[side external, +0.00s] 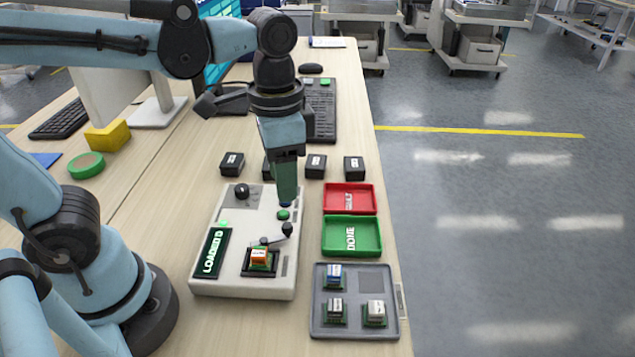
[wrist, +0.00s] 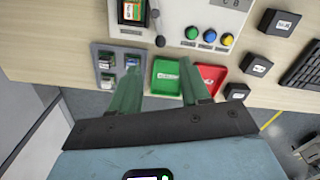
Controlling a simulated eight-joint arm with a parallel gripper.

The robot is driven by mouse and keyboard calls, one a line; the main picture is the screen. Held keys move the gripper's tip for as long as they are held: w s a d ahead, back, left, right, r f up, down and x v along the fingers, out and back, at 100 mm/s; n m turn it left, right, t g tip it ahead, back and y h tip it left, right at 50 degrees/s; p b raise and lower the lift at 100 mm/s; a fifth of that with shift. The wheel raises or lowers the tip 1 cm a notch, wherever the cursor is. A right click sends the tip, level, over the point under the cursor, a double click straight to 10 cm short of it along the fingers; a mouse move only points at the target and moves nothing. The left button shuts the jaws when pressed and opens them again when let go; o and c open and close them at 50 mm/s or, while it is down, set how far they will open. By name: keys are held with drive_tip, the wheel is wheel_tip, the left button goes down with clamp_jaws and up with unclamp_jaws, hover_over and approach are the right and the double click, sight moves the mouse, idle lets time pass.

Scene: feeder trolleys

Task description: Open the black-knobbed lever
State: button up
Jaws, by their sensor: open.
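The black-knobbed lever (side external: 287,229) stands on the right side of a light grey test device (side external: 230,285), beside a socket holding an orange-topped part (side external: 259,258). Its round black knob also shows in the wrist view (wrist: 160,41), ahead of the fingers. The device's display (side external: 213,252) reads "LOADED" with one more character. My gripper (side external: 286,203) points down above the device, its tips just behind the knob in the side view and apart from it. In the wrist view its two green fingers (wrist: 160,72) are spread, with nothing held between them.
A red tray (side external: 372,187) and a green "DONE" tray (side external: 378,249) lie right of the device. A grey tray (side external: 354,331) with several parts is in front of them. Black boxes (side external: 354,168) stand behind. The device also has a dark dial (side external: 242,191) and coloured buttons (wrist: 209,36).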

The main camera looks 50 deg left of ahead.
drive_tip(key=shift+r, duration=1.2)
